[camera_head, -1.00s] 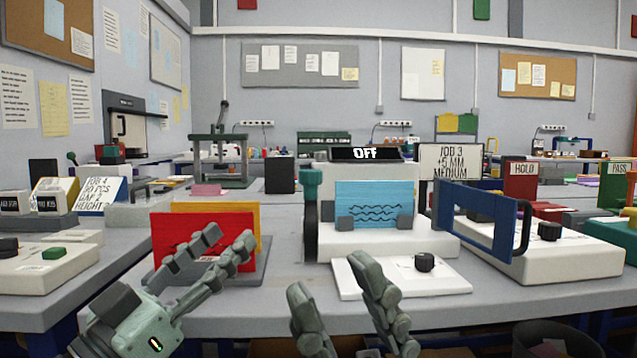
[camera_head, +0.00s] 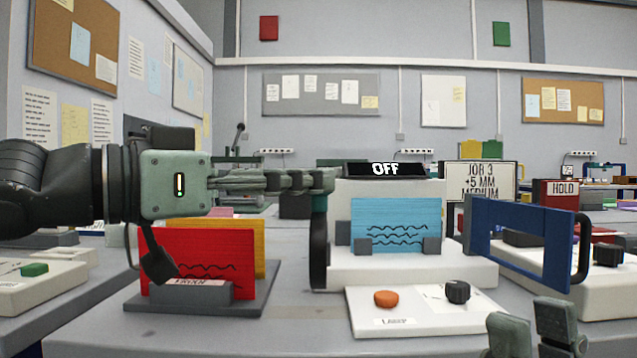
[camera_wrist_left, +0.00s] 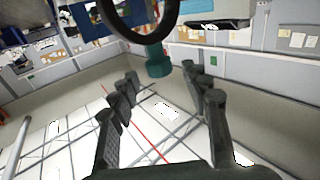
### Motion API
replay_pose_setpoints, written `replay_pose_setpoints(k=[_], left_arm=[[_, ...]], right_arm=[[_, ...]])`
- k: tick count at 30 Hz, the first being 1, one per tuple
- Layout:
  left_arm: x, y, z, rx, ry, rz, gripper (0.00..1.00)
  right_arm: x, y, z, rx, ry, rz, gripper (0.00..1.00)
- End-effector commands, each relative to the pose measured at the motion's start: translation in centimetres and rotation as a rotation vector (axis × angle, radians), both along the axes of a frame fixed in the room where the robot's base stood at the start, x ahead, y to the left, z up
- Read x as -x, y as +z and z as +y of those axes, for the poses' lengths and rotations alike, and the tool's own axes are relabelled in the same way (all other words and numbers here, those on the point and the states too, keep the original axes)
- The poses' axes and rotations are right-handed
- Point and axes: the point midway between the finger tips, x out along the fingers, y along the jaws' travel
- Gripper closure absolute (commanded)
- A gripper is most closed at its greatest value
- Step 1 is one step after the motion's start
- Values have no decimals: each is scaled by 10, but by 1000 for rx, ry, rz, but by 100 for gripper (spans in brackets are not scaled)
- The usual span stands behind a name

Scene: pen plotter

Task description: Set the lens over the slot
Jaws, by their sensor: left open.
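A black ring (camera_head: 319,250) with a teal knob (camera_head: 319,200), likely the lens, stands edge-on at the left side of the white machine (camera_head: 470,268). My left gripper (camera_head: 322,180) is open and points right, its fingertips overlapping the top of the knob in the head view. In the left wrist view, the knob (camera_wrist_left: 158,66) lies ahead of the gap between the spread fingers (camera_wrist_left: 160,85), with the ring (camera_wrist_left: 140,30) beyond. No contact is clear. My right gripper (camera_head: 532,330) is open and empty at the bottom right, partly cut off. I cannot pick out the slot for certain.
A blue card (camera_head: 395,222) stands in grey clips on the machine, below an OFF display (camera_head: 385,169). Red (camera_head: 205,262) and yellow cards stand in a grey holder at left. An orange button (camera_head: 386,298) and black dial (camera_head: 457,291) are in front. A blue frame (camera_head: 528,245) stands at right.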

Motion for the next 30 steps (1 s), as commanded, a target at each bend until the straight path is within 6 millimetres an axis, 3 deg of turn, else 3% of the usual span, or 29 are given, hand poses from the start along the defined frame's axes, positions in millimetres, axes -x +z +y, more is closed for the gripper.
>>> replay_pose_setpoints(k=[6,17,27,30], left_arm=[[-15,0,-22,2,-3,0,53],[-19,0,-26,0,0,-1,54],[-19,0,-26,0,0,-1,96],[-19,0,-26,0,-1,-1,100]], right_arm=[[-1,0,1,8,0,-10,74],[-1,1,1,9,-1,-11,74],[-1,1,1,9,-2,-12,74],[-1,1,1,9,-2,-12,74]])
